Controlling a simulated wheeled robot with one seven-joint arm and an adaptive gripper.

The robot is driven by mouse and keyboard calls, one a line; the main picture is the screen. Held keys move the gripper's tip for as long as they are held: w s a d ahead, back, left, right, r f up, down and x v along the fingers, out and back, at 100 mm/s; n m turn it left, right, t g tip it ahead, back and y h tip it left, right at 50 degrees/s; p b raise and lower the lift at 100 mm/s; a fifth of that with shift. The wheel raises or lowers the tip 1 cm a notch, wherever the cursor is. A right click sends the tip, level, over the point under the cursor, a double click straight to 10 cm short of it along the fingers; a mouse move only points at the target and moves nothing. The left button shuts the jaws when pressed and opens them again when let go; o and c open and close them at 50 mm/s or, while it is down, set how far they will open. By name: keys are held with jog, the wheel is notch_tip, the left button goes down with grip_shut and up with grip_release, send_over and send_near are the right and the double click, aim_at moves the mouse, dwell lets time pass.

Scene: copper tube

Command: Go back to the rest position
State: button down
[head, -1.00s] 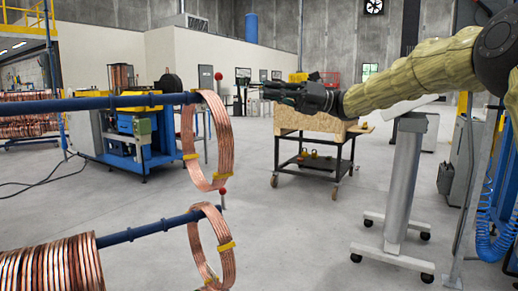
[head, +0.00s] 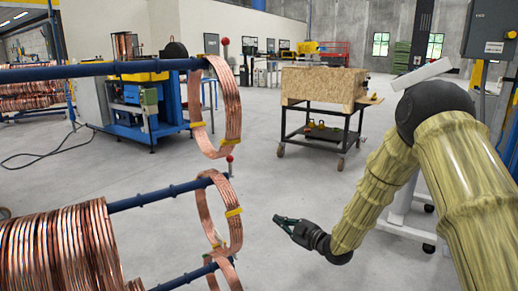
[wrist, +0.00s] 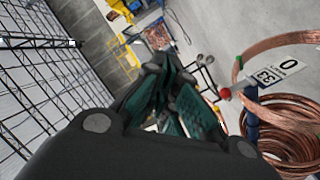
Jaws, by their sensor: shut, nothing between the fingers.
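My gripper (head: 284,222) is in the lower middle of the head view, pointing left, at the end of my arm coming in from the right. It is shut and empty. It is to the right of the lower copper coil (head: 218,212), with a gap between them in the picture. The wrist view also shows my gripper (wrist: 160,72) with its fingers together. Another copper coil (head: 222,110) hangs on the upper blue bar (head: 110,70).
A wooden crate (head: 322,86) stands on a black wheeled cart (head: 290,130) at the back. A lower blue bar (head: 155,196) carries more copper coils (head: 60,245). A blue machine (head: 135,125) is at the back left. The floor (head: 262,185) around my gripper is clear.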

jog(key=s+d+f+m+g+h, duration=0.2)
jog(key=s+d+f+m+h, duration=0.15)
jog(key=s+f, duration=0.7)
jog(key=s+d+f+m+g+h, duration=0.1)
jog(key=s+d+f+m+h, duration=0.15)
jog(key=s+f+m, duration=0.7)
jog(key=s+d+f+m+g+h, duration=0.1)
jog(key=s+d+f+g, duration=0.1)
jog(key=s+f, duration=0.5)
jog(key=s+d+f+m+g+h, duration=0.1)
jog(key=s+d+f+g+h, duration=0.15)
jog(key=s, duration=0.85)
jog(key=s+d+f+g+h, duration=0.1)
jog(key=s+d+f+g, duration=0.1)
jog(key=s+f, duration=0.5)
jog(key=s+d+r+m+g, duration=0.2)
jog(key=s+g, duration=0.1)
jog(key=s, duration=0.9)
notch_tip(320, 180, up, 25)
jog(key=h+p, duration=0.1)
jog(key=p, duration=2.4)
jog(key=shift+w+p, duration=0.2)
jog(key=shift+p, duration=0.1)
jog(key=shift+s, duration=0.1)
